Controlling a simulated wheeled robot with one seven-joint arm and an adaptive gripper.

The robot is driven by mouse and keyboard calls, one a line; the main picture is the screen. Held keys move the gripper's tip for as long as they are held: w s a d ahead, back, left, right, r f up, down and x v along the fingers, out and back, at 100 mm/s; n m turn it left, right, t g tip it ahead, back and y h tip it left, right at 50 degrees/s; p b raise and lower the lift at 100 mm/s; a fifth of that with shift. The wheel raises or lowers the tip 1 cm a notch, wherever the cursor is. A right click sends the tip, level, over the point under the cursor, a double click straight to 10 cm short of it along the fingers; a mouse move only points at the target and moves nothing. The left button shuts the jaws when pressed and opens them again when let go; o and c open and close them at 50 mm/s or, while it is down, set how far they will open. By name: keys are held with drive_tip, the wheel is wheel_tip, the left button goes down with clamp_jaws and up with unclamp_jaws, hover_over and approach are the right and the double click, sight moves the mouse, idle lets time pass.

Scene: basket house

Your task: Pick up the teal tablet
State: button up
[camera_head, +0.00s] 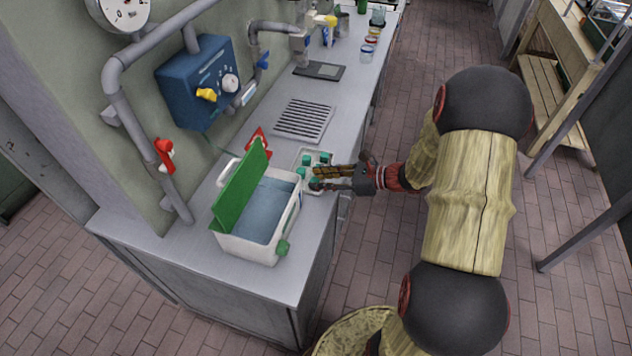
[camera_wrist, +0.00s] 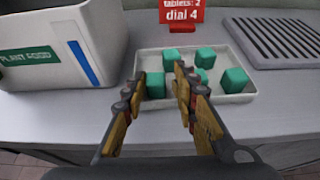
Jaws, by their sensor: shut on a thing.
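A white tray (camera_wrist: 222,99) holds several teal tablets, shaped like small cubes. In the head view the tray (camera_head: 298,154) lies on the grey counter, right of the white box. My gripper (camera_head: 316,178) reaches in from the right over the tray. In the wrist view my gripper (camera_wrist: 160,76) has its fingers on either side of one teal tablet (camera_wrist: 155,86) at the tray's near left, and is shut on it. The tablet appears to be still in or just above the tray. Other tablets, such as the right one (camera_wrist: 235,80), sit close by; one is partly hidden by the right finger.
The white box (camera_wrist: 50,55) with an open green lid (camera_head: 240,190) stands left of the tray. A red sign (camera_wrist: 182,12) reading "tablets: 2, dial 4" stands behind it. A metal grate (camera_head: 302,120) lies farther along the counter. The counter's front edge is near.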

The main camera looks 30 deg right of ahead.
drive_tip(key=shift+s+a+f, duration=0.25)
drive_tip(key=shift+f, duration=0.25)
drive_tip(key=c, duration=0.4)
drive_tip(key=shift+o, duration=0.2)
drive_tip(key=shift+r, duration=0.4)
wheel_tip(320, 180, up, 4)
drive_tip(key=shift+d+f+p, duration=0.15)
drive_tip(key=shift+p, duration=1.05)
drive_tip(key=s+d+r+p, duration=0.2)
drive_tip(key=s+r+p, duration=0.2)
drive_tip(key=s+r, duration=0.5)
drive_tip(key=s, duration=0.4)
drive_tip(key=shift+s+d+r+p, duration=0.15)
drive_tip(key=shift+d+p, duration=0.1)
drive_tip(key=shift+p, duration=0.15)
